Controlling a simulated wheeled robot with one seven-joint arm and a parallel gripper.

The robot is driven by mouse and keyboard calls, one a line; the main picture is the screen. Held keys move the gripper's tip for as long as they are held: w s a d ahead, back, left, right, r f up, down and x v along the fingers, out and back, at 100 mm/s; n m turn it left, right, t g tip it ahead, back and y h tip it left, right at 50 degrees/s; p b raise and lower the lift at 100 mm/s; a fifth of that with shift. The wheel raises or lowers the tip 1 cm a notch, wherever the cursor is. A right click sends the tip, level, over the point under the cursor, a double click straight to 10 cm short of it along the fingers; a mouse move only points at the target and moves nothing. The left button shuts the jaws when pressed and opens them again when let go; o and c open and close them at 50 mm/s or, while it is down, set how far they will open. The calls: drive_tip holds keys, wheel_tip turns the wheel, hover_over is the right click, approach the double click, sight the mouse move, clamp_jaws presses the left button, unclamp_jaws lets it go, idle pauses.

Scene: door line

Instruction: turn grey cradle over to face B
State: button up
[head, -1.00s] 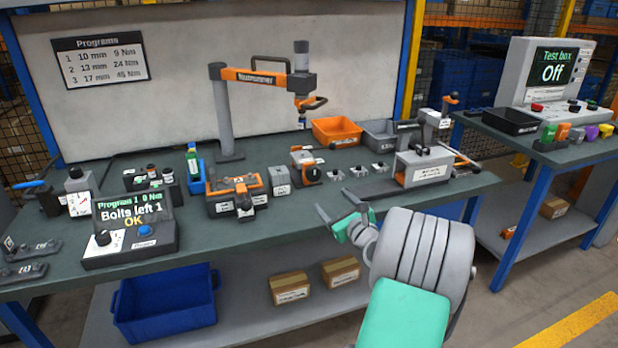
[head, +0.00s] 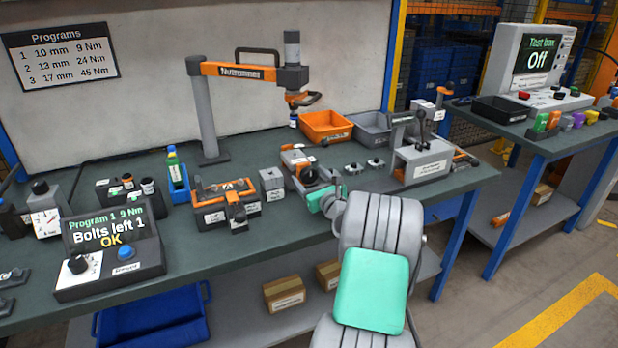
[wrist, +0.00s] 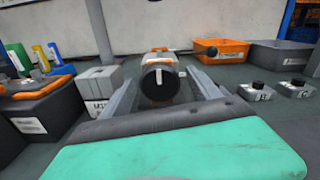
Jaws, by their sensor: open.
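The grey cradle (head: 294,158) appears to be the grey fixture with orange parts near the middle of the bench in the head view. A round black knob (head: 309,175) with an orange ring faces me on its front. My gripper (head: 322,188) is open at the bench's front, close to this knob. In the wrist view the knob (wrist: 160,82) lies between my two spread fingers, with visible gaps on both sides. I cannot tell whether the fingertips reach past the knob. No face letter on the cradle is readable; its far side is hidden.
An orange-framed fixture (head: 226,203) and a small grey block (head: 271,184) stand to the left. Small grey blocks with black knobs (head: 375,163) and a grey clamp fixture (head: 422,162) stand to the right. An orange bin (head: 326,127) is behind. A screwdriver arm (head: 240,72) overhangs the back.

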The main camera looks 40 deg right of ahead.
drive_tip(key=shift+w, duration=0.2)
drive_tip(key=shift+c, duration=0.5)
drive_tip(key=c, duration=1.3)
drive_tip(key=shift+o, duration=0.2)
